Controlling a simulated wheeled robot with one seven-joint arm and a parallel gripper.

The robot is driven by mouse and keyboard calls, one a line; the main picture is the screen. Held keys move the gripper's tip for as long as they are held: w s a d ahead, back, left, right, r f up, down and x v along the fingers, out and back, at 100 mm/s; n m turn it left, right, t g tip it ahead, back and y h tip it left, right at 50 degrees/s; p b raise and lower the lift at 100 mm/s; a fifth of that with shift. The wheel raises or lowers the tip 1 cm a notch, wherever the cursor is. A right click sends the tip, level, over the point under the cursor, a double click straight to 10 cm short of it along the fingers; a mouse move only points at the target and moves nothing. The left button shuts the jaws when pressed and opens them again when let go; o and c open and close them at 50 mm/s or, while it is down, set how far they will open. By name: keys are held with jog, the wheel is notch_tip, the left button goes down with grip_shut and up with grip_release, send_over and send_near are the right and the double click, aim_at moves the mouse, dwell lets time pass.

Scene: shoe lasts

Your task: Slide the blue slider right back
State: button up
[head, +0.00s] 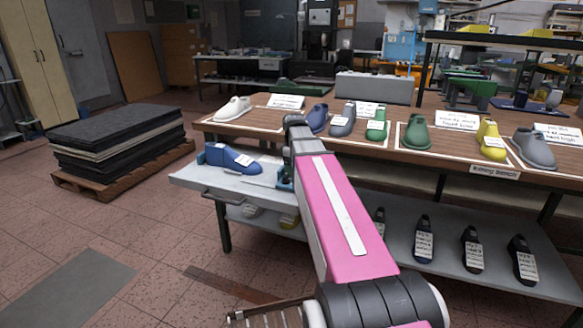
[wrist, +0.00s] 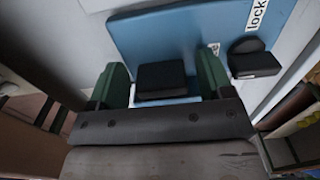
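In the wrist view, a flat blue plate (wrist: 200,35) lies on a pale surface. I take it to be the blue slider, though its full outline is hidden. A black block (wrist: 160,77) on it sits between the two green fingers of my gripper (wrist: 161,85). The fingers stand apart, one on each side of the block, with narrow gaps that look clear. A second black block (wrist: 252,60) stands to the right, by a "lock" label (wrist: 257,14). In the head view my gripper (head: 284,178) is low over the pale side table, and my arm partly hides the slider's area.
A blue shoe last (head: 230,157) stands on the side table (head: 195,180), left of my gripper. Behind is a bench (head: 400,160) with several coloured lasts and cards. Dark lasts stand on a low shelf (head: 450,260). A pallet stack (head: 115,140) is at left; floor between is open.

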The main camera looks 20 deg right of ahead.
jog(key=shift+a, duration=0.1)
notch_tip(320, 180, up, 10)
jog(key=shift+w+f, duration=0.1)
jog(key=shift+r, duration=0.5)
dwell(0.5)
